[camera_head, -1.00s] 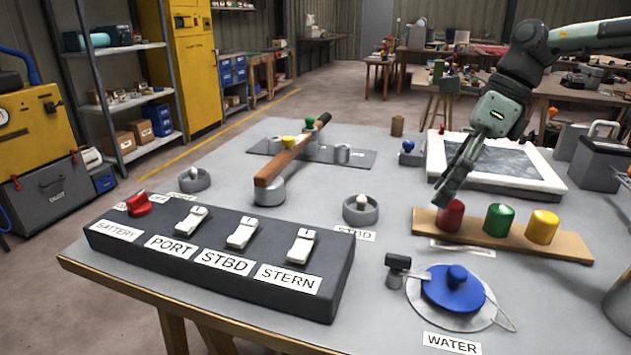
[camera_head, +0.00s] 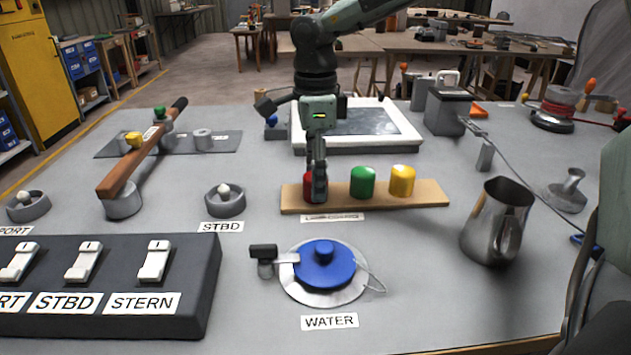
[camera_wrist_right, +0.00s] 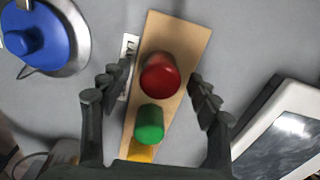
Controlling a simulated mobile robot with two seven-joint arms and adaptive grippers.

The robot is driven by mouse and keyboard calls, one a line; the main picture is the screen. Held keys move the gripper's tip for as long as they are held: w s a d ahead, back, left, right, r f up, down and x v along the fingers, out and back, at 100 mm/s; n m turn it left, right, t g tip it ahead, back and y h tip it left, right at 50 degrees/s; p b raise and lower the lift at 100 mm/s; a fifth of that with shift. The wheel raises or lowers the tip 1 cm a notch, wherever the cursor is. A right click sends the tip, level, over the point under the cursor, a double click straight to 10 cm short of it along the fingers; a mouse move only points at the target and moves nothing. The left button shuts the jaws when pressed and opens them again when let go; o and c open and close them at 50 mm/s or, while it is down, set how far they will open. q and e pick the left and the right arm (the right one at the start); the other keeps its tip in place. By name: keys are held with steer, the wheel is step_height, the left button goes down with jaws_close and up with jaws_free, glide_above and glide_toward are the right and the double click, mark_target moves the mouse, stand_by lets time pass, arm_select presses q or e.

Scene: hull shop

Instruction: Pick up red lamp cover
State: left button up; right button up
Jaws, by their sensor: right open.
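The red lamp cover (camera_head: 308,184) stands at the left end of a wooden board (camera_head: 430,196), beside a green cover (camera_head: 362,182) and a yellow cover (camera_head: 402,180). My right gripper (camera_head: 317,192) points down at the red cover and partly hides it in the head view. In the right wrist view the gripper (camera_wrist_right: 157,95) is open, its fingers on either side of the board. The red cover (camera_wrist_right: 160,76) lies between the fingers, with gaps on both sides. The left gripper is not in view.
A white-framed panel (camera_head: 405,140) lies behind the board. A blue water cap (camera_head: 325,265) is in front, and a metal jug (camera_head: 495,225) stands to the right. A black switch box (camera_head: 205,285) is at the front left. Table is bare between board and jug.

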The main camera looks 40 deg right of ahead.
steer(key=shift+f, duration=0.35)
steer(key=shift+c, duration=0.5)
steer(key=c, duration=0.9)
steer(key=shift+r, duration=0.1)
step_height(320, 180, up, 10)
steer(key=shift+f+b, duration=0.1)
steer(key=shift+b, duration=0.2)
